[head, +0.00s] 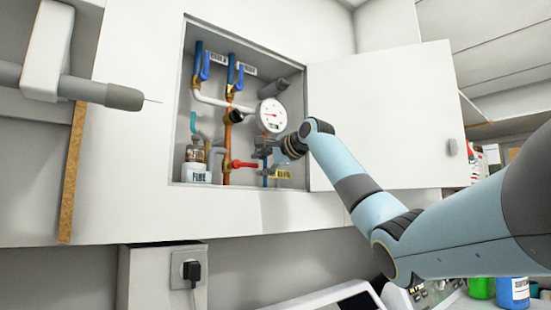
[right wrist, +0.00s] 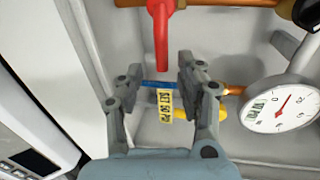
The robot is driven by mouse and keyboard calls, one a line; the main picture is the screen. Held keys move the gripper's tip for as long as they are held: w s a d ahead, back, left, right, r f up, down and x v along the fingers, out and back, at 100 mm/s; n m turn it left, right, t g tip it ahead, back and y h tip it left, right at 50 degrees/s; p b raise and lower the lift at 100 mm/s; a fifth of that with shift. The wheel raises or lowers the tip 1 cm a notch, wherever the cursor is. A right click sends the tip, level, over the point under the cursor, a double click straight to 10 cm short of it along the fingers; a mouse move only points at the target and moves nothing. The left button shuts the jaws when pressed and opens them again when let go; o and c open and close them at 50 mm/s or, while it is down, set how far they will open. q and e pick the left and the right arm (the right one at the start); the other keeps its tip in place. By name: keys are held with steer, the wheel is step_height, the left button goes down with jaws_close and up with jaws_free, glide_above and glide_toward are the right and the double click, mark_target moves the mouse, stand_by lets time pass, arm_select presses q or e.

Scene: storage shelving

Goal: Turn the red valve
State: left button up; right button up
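The red valve (head: 244,164) is a lever handle on a copper pipe inside an open wall cabinet in the head view. In the right wrist view the red handle (right wrist: 161,28) comes down from the top edge, its lower end in line with the gap between the fingertips. My right gripper (head: 265,156) is at the cabinet opening, just right of the valve. In the right wrist view its fingers (right wrist: 160,68) are apart, with no clear contact on the handle. I cannot tell the depth between them. My left gripper is not seen.
A round gauge (head: 271,115) sits above the right gripper. Two blue-handled valves (head: 205,66) are higher up. The open cabinet door (head: 380,115) stands to the right, behind my right arm. A labelled canister (head: 196,165) is low left in the cabinet.

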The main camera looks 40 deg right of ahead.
steer(key=v, duration=0.8)
steer(key=shift+s, duration=0.3)
